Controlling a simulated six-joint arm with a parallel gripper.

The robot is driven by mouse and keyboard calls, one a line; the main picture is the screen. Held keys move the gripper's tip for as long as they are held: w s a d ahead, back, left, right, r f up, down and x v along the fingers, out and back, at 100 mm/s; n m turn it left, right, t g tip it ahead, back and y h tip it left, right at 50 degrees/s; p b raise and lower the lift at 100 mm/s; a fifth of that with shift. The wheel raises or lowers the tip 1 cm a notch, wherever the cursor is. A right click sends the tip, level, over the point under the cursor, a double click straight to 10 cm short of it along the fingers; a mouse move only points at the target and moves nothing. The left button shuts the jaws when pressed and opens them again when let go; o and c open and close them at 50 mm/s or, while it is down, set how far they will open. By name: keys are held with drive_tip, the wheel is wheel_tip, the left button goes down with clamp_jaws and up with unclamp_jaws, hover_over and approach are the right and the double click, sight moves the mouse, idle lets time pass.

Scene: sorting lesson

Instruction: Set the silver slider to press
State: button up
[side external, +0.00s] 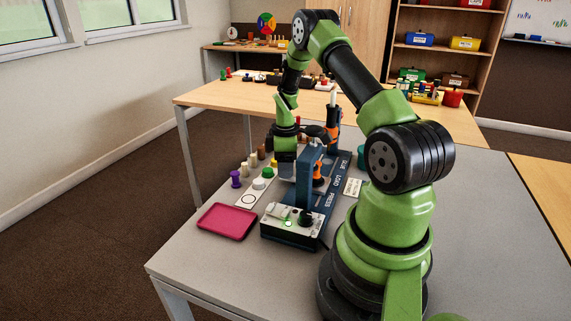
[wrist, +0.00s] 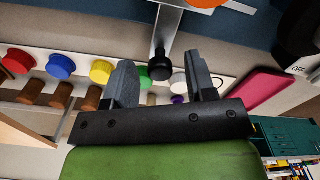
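The silver slider (wrist: 164,32) shows in the wrist view as a flat metal bar ending in a round black knob (wrist: 160,66). My gripper (wrist: 163,78) is open, with one finger on each side of the knob in that view; I cannot tell whether either touches it. In the side view my gripper (side external: 285,158) is low over the left side of the blue station (side external: 330,206), whose edge reads GLUE, LOAD, PRESS from back to front. The slider cannot be made out there, behind the gripper and the blue upright (side external: 307,183).
A control box (side external: 284,236) with a black dial and green light stands at the station's front. A magenta tray (side external: 227,220) lies left of it. The front left of the table (side external: 195,258) is clear.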

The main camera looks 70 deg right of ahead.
wheel_tip(320, 180, up, 10)
idle(0.6)
drive_tip(key=n, duration=0.6)
drive_tip(key=f+n, duration=0.1)
drive_tip(key=n, duration=0.2)
wheel_tip(320, 180, down, 9)
drive_tip(key=shift+f, duration=0.1)
